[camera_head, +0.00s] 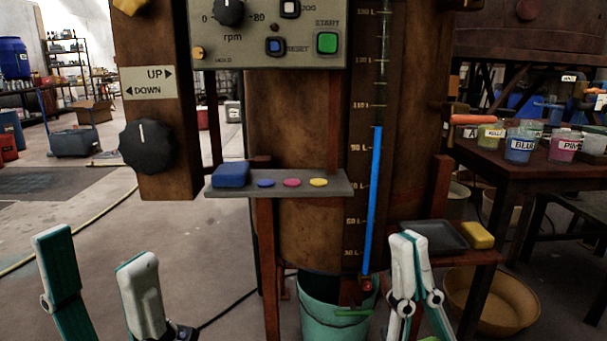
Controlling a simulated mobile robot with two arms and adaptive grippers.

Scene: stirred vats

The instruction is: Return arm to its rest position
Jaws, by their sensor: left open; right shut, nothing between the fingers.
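My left gripper (101,288) is at the lower left, with its two white and teal fingers spread apart and nothing between them. It is in front of open floor, left of the vat. My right gripper (408,243) is at the lower middle right, with its fingertips together and nothing held. It shows in front of the small dark tray (433,235) and to the right of the vat's level gauge (375,200). The rusty brown vat (300,130) stands upright in the middle. Both wrists are cut off by the bottom edge.
A grey shelf (336,187) on the vat holds a blue block (231,174) and several coloured discs. A green bucket (318,312) stands under the vat. A yellow sponge (477,235) lies beside the tray. A table (500,180) with labelled cups is at right.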

